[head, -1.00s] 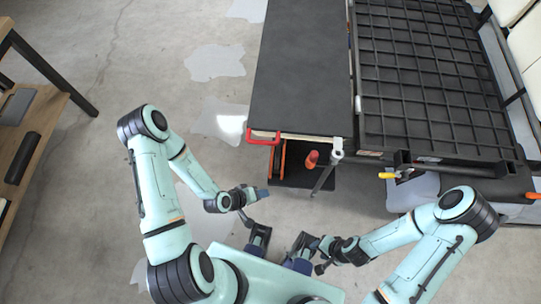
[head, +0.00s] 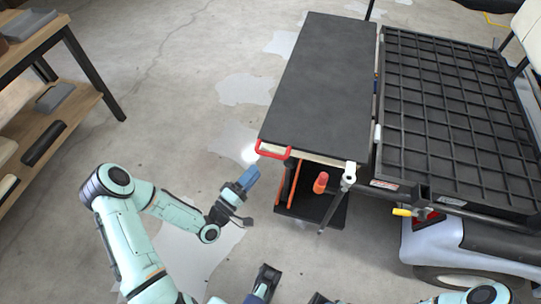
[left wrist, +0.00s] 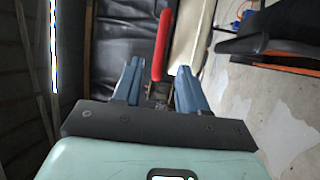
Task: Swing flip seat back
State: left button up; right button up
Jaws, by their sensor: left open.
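A golf cart stands at the right of the head view, with a black gridded deck (head: 455,110) and cream cushions (head: 530,35) at its far right edge. I cannot tell which part is the flip seat back. A flat black-topped unit (head: 320,85) stands left of the deck, with a red handle (head: 272,150) at its near left corner. My left gripper (head: 247,180) is open and empty, below and left of that handle. In the left wrist view, the red handle (left wrist: 163,45) shows beyond and between the open blue fingers (left wrist: 158,80), apart from them.
An orange-red knob (head: 321,182) and a grey post (head: 349,176) are at the unit's near end. A wooden shelf (head: 60,115) stands at far left. The concrete floor between is clear.

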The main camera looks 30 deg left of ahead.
aim_at(270, 155)
pick_arm(q)
jog(key=x, duration=0.9)
jog(key=shift+b, duration=0.3)
grip_shut()
